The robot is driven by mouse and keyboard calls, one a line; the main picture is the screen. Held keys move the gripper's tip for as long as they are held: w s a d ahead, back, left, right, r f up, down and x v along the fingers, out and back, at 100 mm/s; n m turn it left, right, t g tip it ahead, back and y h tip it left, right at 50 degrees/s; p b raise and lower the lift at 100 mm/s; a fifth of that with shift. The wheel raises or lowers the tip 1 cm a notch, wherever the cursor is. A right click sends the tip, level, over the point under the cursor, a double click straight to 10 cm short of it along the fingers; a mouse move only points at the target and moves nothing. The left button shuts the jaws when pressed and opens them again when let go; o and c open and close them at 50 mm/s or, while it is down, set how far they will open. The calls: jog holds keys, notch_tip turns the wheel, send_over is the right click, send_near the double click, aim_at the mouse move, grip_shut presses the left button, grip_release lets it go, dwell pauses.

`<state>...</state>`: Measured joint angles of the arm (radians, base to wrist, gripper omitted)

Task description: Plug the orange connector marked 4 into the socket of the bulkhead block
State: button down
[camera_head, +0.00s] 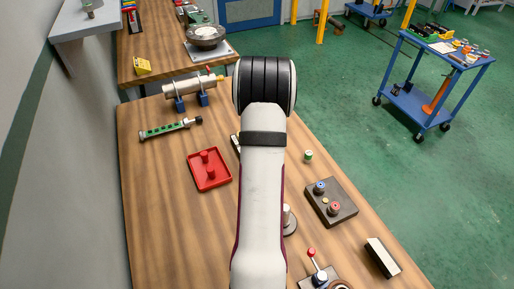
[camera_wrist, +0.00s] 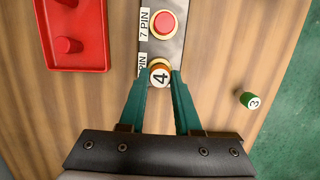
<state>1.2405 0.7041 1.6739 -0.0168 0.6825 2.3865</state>
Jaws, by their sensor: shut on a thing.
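In the wrist view my gripper (camera_wrist: 160,77) is shut on the orange connector (camera_wrist: 160,75), whose pale top shows a black 4. The connector is over the near end of the grey bulkhead block (camera_wrist: 176,48), at a pale ring beside a label partly hidden, with "PIN" readable. I cannot tell whether the connector is above the socket or inside it. The block's other position, labelled 7 PIN, holds a red round piece (camera_wrist: 163,22). In the head view my arm hides the gripper and connector, and only a sliver of the block (camera_head: 235,142) shows.
A red tray (camera_wrist: 104,40) with red pegs lies left of the block. A green connector marked 3 (camera_wrist: 247,99) stands to the right, near the table edge. In the head view, a dark box with round fittings (camera_head: 341,210) and a lever device (camera_head: 318,272) stand on the right.

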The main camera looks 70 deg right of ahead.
dwell(0.4)
jog(key=shift+f, duration=0.35)
jog(key=c, duration=0.5)
grip_release()
